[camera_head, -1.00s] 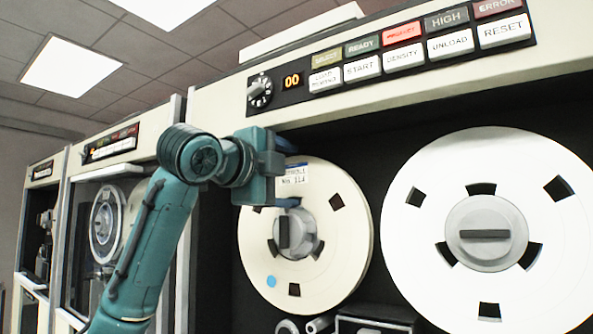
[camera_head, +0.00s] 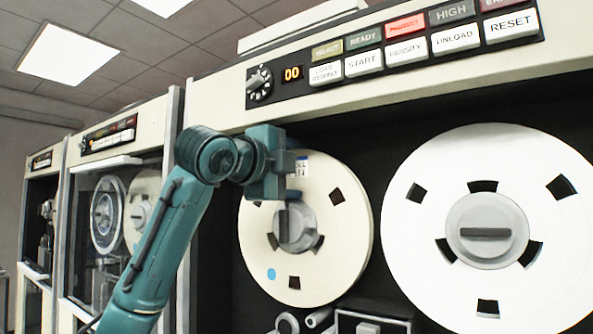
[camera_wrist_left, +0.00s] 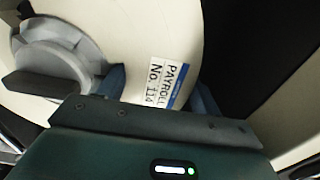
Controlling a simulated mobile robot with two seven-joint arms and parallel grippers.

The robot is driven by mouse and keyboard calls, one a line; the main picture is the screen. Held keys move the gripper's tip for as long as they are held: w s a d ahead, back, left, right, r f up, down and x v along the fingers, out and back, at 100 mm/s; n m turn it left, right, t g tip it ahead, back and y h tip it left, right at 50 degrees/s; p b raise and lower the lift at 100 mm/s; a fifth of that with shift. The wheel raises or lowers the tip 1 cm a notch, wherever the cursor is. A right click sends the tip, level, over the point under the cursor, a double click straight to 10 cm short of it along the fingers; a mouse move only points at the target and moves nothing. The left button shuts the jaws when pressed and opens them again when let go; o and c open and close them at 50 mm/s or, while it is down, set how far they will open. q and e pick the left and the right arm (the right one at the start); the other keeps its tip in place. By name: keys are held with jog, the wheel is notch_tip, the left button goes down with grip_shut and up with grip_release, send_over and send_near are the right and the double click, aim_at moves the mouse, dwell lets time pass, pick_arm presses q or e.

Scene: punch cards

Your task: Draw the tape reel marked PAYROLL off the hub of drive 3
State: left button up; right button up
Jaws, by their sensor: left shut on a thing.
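The cream tape reel (camera_head: 348,255) sits on the grey hub (camera_head: 296,229) of the drive in front of me. Its label (camera_wrist_left: 167,82) reads PAYROLL No. 114 in the left wrist view; in the head view the label is partly hidden by the gripper. My left gripper (camera_head: 290,180) is at the upper part of this reel, shut on it. In the left wrist view my left gripper (camera_wrist_left: 160,92) has one finger beside the hub and the other at the outer rim, with the label between them. My right gripper is not in view.
A larger white reel (camera_head: 405,235) on its own hub stands close to the right. A button panel (camera_head: 390,55) with a dial and a "00" display runs above. Parts of the drive (camera_head: 370,318) protrude below the reel. More tape cabinets (camera_head: 172,130) stand at the left.

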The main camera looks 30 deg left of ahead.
pick_arm(q)
jog(key=c, duration=0.4)
jog(key=shift+r, duration=0.1)
jog(key=shift+c, duration=0.8)
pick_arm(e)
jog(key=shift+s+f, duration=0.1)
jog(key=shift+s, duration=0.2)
pick_arm(q)
jog(key=shift+r, duration=0.1)
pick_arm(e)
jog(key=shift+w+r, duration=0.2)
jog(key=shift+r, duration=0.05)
pick_arm(q)
jog(key=shift+s, duration=0.15)
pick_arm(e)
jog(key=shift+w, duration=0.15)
pick_arm(q)
jog(key=shift+s+a, duration=0.1)
jog(key=shift+s, duration=0.4)
jog(key=shift+s, duration=0.55)
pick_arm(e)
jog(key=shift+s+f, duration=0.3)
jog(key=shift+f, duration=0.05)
pick_arm(q)
jog(key=shift+s+a, duration=0.1)
jog(key=shift+s, duration=0.3)
jog(key=shift+s, duration=0.5)
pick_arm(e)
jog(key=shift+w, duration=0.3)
